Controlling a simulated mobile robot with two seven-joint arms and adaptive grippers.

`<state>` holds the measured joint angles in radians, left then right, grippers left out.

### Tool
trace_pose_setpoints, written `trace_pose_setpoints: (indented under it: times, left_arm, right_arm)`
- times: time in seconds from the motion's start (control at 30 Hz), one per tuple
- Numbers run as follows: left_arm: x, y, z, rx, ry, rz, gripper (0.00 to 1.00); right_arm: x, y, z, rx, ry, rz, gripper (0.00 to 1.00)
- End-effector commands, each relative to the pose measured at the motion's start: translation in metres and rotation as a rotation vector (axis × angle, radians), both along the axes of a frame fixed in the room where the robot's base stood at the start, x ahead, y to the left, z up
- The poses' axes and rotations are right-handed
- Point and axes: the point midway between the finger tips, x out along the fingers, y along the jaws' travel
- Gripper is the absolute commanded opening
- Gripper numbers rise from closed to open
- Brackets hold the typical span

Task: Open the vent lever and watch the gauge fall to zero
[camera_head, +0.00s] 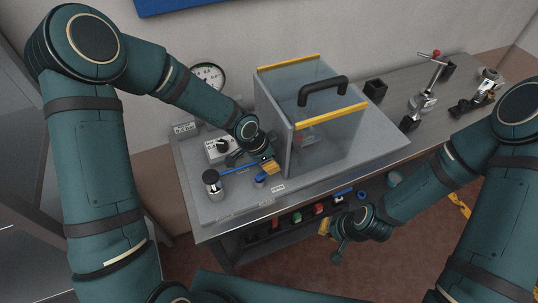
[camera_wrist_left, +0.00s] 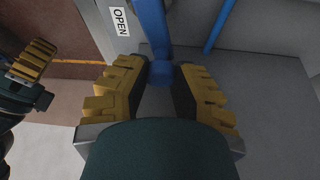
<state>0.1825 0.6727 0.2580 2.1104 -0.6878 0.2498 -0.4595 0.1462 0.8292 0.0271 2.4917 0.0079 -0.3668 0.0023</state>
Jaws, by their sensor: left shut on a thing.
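The blue vent lever shows between my left fingers in the left wrist view (camera_wrist_left: 160,72), close to an "OPEN" label (camera_wrist_left: 119,19). In the head view, its blue end (camera_head: 260,180) is beside my left gripper (camera_head: 268,167), low over the bench in front of the clear box. My left gripper is shut on the lever; the fingers partly hide it. The round white gauge (camera_head: 208,75) stands behind my left forearm; its needle is too small to read. My right gripper (camera_head: 329,229) hangs in front of the bench, away from the lever; its finger gap is unclear.
A clear box (camera_head: 338,140) with yellow edges and a black handle (camera_head: 323,91) fills the bench's middle. A metal canister (camera_head: 212,184) and a knob box (camera_head: 221,149) stand left. Clamps (camera_head: 424,100) stand right. Coloured items (camera_head: 297,217) sit under the bench's front edge.

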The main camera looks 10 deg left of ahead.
Motion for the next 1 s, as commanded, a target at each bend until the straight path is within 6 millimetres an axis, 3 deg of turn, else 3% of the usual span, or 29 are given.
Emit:
trace_pose_setpoints:
  times: [0.57,0.6,0.67,1.0]
  left_arm:
    - [-0.0021,-0.0005,-0.0023,0.001,0.005,-0.028,0.00]
    - [-0.0021,-0.0005,-0.0023,0.001,0.005,-0.028,0.41]
    - [-0.0020,-0.0005,-0.0021,0.001,0.005,-0.028,0.60]
    - [-0.0012,0.0000,0.0008,0.000,0.001,-0.026,0.60]
  right_arm:
    - [-0.0003,-0.0004,0.0038,0.001,0.000,-0.001,0.00]
    - [-0.0003,-0.0004,0.0038,0.001,0.000,-0.001,0.00]
    - [-0.0003,-0.0004,0.0038,0.001,0.000,-0.001,0.00]
    - [-0.0002,-0.0004,0.0040,0.000,0.000,-0.001,0.00]
